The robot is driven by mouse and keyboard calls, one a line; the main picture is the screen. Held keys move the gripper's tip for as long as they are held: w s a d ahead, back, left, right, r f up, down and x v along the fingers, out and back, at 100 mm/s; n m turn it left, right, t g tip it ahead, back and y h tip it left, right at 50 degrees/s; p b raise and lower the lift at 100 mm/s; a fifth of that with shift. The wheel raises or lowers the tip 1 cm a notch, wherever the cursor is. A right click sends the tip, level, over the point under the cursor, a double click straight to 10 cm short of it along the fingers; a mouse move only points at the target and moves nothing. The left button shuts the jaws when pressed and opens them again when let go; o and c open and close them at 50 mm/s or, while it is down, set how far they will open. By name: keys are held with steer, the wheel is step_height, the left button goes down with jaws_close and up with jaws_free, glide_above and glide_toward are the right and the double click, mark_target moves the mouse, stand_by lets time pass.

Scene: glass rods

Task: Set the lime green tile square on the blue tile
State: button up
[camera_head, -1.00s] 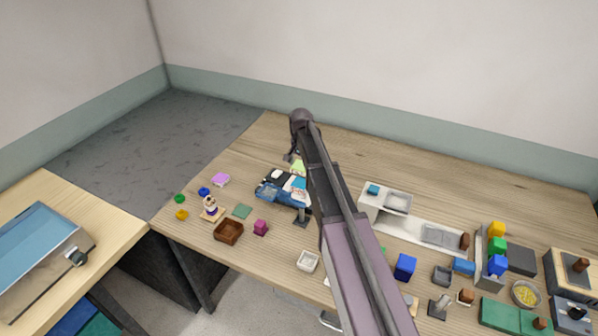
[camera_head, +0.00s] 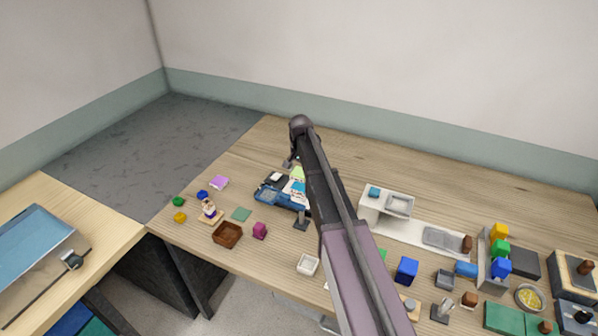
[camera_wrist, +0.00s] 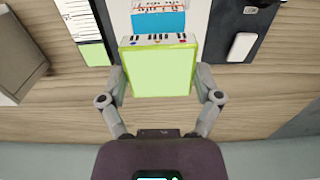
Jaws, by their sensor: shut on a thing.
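The lime green tile (camera_wrist: 160,70) is gripped between the two fingers of my gripper (camera_wrist: 160,88) in the wrist view, one finger at each side. It also shows as a small pale green patch (camera_head: 298,173) beside my arm in the head view. The blue tile (camera_wrist: 158,22) lies just beyond it in the wrist view, partly covered by a strip with piano-key markings along the green tile's far edge. In the head view a bit of blue (camera_head: 298,185) shows close below the green. I cannot tell whether the tiles touch.
A printed card (camera_wrist: 82,22) lies left. Bare wood (camera_head: 400,165) is free behind.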

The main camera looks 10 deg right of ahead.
mark_target(300, 185)
steer(key=shift+f+b, duration=1.7)
steer(key=shift+f, duration=0.25)
steer(key=o, duration=1)
steer(key=shift+o, duration=0.2)
steer(key=shift+r, duration=0.2)
